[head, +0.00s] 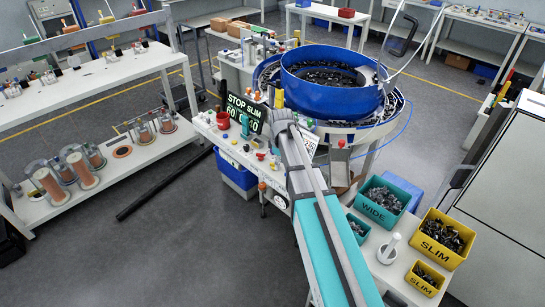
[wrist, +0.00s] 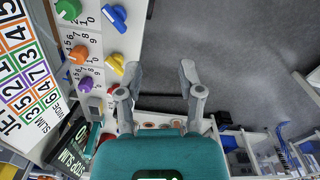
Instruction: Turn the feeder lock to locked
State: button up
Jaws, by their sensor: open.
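In the wrist view my gripper (wrist: 160,72) is open and empty, its two grey fingers apart over the grey floor beside the white control panel (wrist: 88,45). The left finger is close to a yellow knob (wrist: 116,63) at the panel's edge. A blue knob (wrist: 116,17), a green knob (wrist: 68,9), an orange knob (wrist: 78,53) and a purple knob (wrist: 86,84) also show there. No readable label tells which one is the feeder lock. In the head view the blue feeder bowl (head: 325,85) stands behind my arm, which hides part of the panel.
A dark display (head: 246,112) reading STOP SLIM stands by the panel. Green WIDE (head: 381,201) and yellow SLIM (head: 441,238) bins stand at right on a white table.

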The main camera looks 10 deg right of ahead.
jog(key=w+r+n+p, duration=0.3)
jog(key=w+r+n, duration=0.1)
jog(key=w, duration=0.7)
jog(key=shift+n, duration=0.9)
jog(key=shift+f, duration=0.2)
notch_tip(320, 180, down, 14)
jog(key=b, duration=1.3)
jog(key=shift+r+b, duration=0.25)
jog(key=shift+b, duration=0.15)
grip_shut()
